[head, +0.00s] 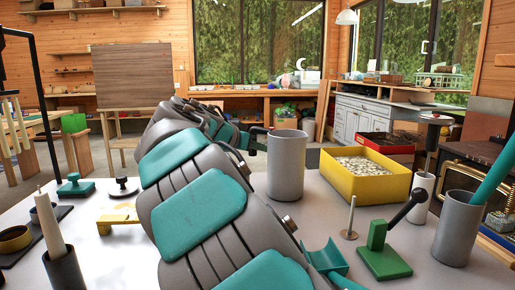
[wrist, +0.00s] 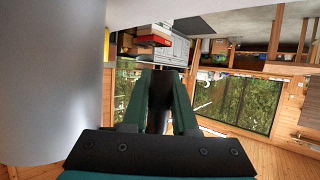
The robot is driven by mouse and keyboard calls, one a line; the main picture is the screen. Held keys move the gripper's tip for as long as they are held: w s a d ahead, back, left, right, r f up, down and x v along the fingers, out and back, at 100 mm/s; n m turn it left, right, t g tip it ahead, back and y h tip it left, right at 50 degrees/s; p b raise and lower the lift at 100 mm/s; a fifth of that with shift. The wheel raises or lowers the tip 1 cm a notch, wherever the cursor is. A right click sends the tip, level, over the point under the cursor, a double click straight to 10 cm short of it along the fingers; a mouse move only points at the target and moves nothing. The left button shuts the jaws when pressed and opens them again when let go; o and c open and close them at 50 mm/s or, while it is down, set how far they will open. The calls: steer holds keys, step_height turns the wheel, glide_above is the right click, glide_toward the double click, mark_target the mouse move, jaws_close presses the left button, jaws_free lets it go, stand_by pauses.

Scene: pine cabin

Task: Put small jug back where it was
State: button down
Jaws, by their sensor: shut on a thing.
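The small jug looks like a tall plain grey cylinder (head: 287,168), upright, at the middle of the head view near the table's far edge. My gripper (head: 256,140) is at its left side, near the top, partly hidden by my arm. In the wrist view the jug (wrist: 50,80) fills the left side, very close. There my gripper (wrist: 160,102) has its teal fingers shut on a dark piece that appears to be the jug's handle.
A yellow tray (head: 400,188) of pale pieces stands right of the jug. A thin spindle (head: 350,222), green lever press (head: 384,262), white cylinder (head: 418,200) and grey cup (head: 457,230) stand on the right. A yellow bracket (head: 120,219) and a candle (head: 49,225) are on the left.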

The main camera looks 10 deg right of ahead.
steer(key=c, duration=0.7)
jaws_free()
steer(key=shift+r, duration=0.15)
steer(key=b+v, duration=0.1)
steer(key=v, duration=1.1)
